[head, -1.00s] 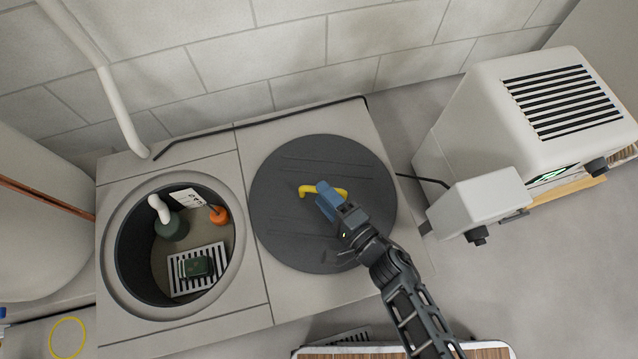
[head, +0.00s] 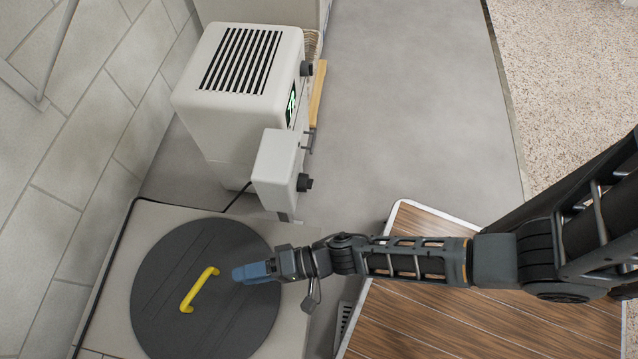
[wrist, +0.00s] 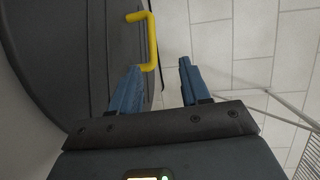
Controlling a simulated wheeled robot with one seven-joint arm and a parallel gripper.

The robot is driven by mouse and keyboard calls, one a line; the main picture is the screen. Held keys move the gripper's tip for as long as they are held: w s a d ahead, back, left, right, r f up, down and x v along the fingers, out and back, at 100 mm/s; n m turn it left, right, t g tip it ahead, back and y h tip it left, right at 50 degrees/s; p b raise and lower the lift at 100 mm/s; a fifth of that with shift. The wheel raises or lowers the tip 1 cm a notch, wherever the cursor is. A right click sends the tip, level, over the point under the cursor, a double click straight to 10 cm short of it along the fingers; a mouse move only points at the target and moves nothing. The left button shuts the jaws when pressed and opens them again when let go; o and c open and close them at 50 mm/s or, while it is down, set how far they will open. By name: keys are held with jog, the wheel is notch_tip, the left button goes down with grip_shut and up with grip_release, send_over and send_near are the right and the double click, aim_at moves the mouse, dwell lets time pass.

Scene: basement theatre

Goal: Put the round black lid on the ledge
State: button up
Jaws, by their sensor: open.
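The round black lid (head: 160,265) lies flat on a pale grey slab (head: 170,213), which may be the ledge; I cannot be sure. Its yellow bar handle (head: 199,290) stands up near the lid's middle. My gripper (head: 238,273) is open and empty. It is over the lid's right part, beside the handle and apart from it. In the wrist view the blue fingers of my gripper (wrist: 160,66) are spread, and the yellow handle (wrist: 149,45) shows ahead, close to the left fingertip. The black lid (wrist: 65,60) fills the left of that view.
A white vented machine (head: 225,110) with a smaller white box (head: 278,170) stands behind the slab. A black cable (head: 115,240) runs along the slab's edge by the block wall (head: 85,150). A wood-topped platform (head: 480,320) lies right. Grey floor (head: 420,120) is clear.

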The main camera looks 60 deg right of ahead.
jog(key=s+d+r+n+h, duration=0.3)
jog(key=s+r, duration=0.3)
jog(key=r, duration=0.4)
jog(key=s+d+r+n+t+h, duration=0.1)
jog(key=s+d+r+n+h, duration=0.2)
jog(key=s+r, duration=0.4)
jog(key=s+d+r+n+h, duration=0.3)
jog(key=s+d+r+n, duration=0.2)
jog(key=r, duration=0.8)
jog(key=shift+s+d+r, duration=0.25)
jog(key=shift+s+d, duration=0.55)
jog(key=shift+d, duration=0.1)
jog(key=shift+d, duration=0.2)
